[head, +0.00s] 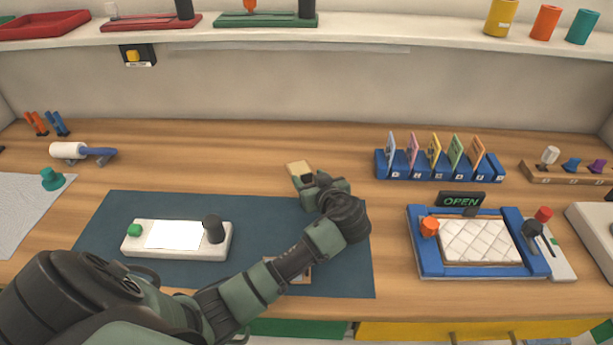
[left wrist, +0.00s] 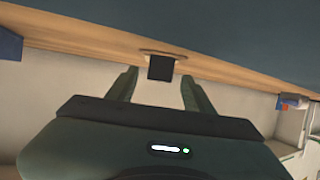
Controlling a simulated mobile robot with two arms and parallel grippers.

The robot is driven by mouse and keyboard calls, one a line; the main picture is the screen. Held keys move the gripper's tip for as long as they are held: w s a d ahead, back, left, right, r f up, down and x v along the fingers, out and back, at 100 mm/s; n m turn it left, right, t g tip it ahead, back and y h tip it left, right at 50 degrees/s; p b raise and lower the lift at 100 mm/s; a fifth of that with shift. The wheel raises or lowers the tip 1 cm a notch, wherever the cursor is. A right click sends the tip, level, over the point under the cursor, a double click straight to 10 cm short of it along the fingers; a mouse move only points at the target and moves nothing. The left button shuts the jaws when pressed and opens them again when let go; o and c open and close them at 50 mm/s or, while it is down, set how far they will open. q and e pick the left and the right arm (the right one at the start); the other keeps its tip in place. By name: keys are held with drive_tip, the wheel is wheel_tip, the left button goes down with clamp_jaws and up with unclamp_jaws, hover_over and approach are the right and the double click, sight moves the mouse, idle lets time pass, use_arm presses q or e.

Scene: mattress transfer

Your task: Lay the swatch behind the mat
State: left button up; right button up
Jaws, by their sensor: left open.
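A small tan piece, which looks like the swatch (head: 299,171), is on the wood just behind the back edge of the dark blue mat (head: 335,268). My left gripper (head: 312,186) is open right at its near side, over the mat's back edge, and partly hides it. In the left wrist view the open fingers (left wrist: 160,84) point toward a small dark square (left wrist: 161,68) with a tan patch above it, close to their tips. I cannot tell if the fingers touch it. The mat (left wrist: 220,30) fills the top of that view. My right gripper is not in view.
A white device (head: 175,238) with a dark knob sits on the mat. A blue card rack (head: 440,178) and a blue-framed tray (head: 428,255) stand to the right. My forearm partly covers a small brown-edged item (head: 298,272). Wood behind the mat's left part is clear.

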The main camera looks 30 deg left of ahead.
use_arm(q)
drive_tip(key=b+v, duration=0.1)
drive_tip(key=v, duration=0.7)
drive_tip(key=shift+s+d+r, duration=0.1)
drive_tip(key=shift+s+d, duration=0.15)
drive_tip(key=shift+d, duration=0.05)
